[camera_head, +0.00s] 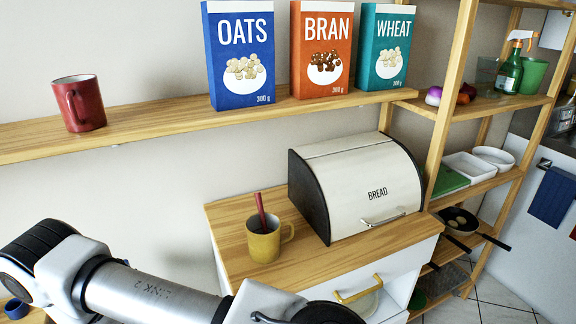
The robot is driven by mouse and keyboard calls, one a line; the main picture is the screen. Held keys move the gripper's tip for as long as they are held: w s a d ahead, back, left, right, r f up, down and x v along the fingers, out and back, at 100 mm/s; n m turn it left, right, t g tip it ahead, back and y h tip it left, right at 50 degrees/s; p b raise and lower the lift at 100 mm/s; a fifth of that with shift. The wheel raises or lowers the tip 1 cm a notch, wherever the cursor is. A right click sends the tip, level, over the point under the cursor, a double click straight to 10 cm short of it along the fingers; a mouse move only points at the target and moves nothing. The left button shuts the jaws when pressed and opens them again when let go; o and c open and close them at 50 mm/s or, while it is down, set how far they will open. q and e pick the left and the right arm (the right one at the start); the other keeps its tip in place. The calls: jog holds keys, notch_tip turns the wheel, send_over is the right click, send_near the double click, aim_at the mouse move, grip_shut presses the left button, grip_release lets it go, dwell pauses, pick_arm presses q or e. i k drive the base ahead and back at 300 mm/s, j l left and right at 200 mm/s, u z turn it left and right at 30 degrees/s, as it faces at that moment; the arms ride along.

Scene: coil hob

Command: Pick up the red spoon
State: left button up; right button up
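The red spoon (261,211) stands tilted in a yellow mug (264,243), with its upper part sticking out above the rim. Its lower part is hidden inside the mug. The mug stands on the wooden top of a small cabinet (226,211), left of the bread box. My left arm crosses the bottom left of the view, in front of and below the mug. Neither of my grippers shows in the view.
A white bread box (362,190) stands close right of the mug. A wooden shelf (160,130) above carries a red mug (79,103) and cereal boxes (240,55). A wooden rack (452,90) stands at right. A yellow-handled drawer (358,292) is below the cabinet top.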

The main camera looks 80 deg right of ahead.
aim_at(257, 196)
jog(key=z, duration=2.3)
jog(key=l+u, duration=0.15)
jog(key=l, duration=0.2)
